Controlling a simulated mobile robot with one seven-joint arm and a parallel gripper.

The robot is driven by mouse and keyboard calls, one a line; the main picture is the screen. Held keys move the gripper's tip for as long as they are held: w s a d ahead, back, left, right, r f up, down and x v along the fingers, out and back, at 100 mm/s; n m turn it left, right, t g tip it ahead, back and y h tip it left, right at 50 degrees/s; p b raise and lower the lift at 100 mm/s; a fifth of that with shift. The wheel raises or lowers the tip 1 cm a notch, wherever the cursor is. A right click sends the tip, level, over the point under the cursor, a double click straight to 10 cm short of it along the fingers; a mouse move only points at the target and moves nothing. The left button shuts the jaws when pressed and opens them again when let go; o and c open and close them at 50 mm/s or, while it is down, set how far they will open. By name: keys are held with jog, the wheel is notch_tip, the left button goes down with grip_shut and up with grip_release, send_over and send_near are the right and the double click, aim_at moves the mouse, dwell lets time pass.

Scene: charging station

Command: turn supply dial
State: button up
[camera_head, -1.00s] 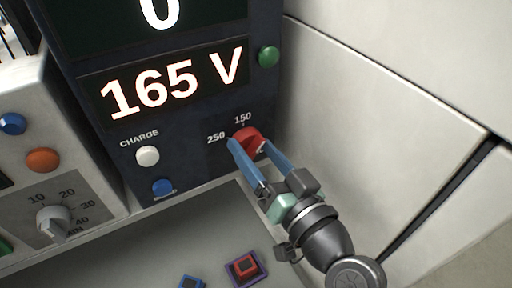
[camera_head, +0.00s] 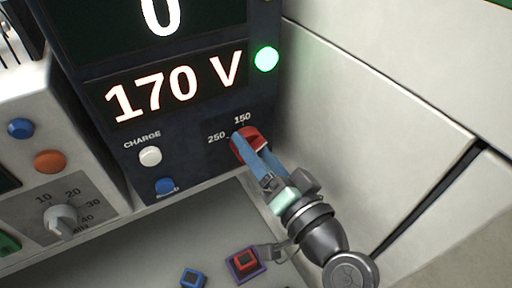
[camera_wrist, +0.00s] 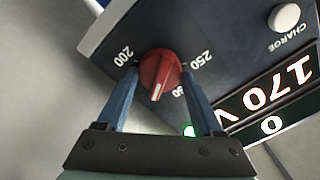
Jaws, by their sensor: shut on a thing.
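The red supply dial (camera_head: 250,141) sits on the dark panel at its lower right, with 150 and 250 printed near it. My gripper (camera_head: 248,146) has its blue fingers on either side of the dial, shut on it. In the wrist view the dial (camera_wrist: 159,73) stands between the two fingers, and its white mark points toward the bottom of the picture. Labels 200 and 250 show beside it there. The display (camera_head: 177,86) reads 170 V. A round green lamp (camera_head: 266,59) beside the display is lit bright.
A white CHARGE button (camera_head: 150,156) and a blue button (camera_head: 164,186) are on the panel left of the dial. A grey knob (camera_head: 61,220) is on the white box at left. Small blue (camera_head: 193,278) and red-and-purple (camera_head: 244,262) blocks lie below. A pale wall (camera_head: 380,110) stands close at right.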

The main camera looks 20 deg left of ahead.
jog(key=o, duration=1.4)
jog(key=shift+c, duration=0.2)
jog(key=b+v, duration=0.3)
jog(key=v, duration=1)
jog(key=shift+b, duration=0.3)
